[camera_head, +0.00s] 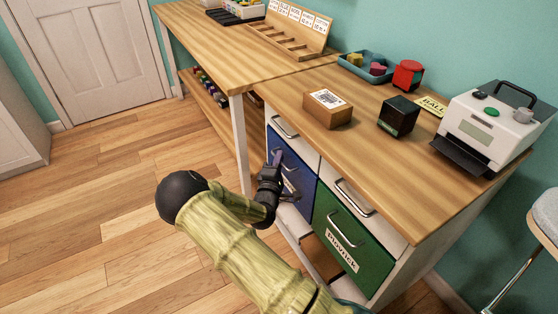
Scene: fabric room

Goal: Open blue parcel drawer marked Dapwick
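The blue drawer (304,181) is at the left of the cabinet front, under the wooden counter, and looks closed. A pale label on its front is mostly covered by my gripper, so I cannot read its name. My gripper (278,160) is at the blue drawer's front, its fingers up by the drawer's handle. The handle is largely hidden behind the fingers. I cannot tell whether the fingers are closed around it or only beside it.
White drawers with metal handles (354,197) sit above both. The counter (395,165) holds a brown box (327,109), a black box (398,116) and a label printer (490,128). The wooden floor (95,190) at left is clear.

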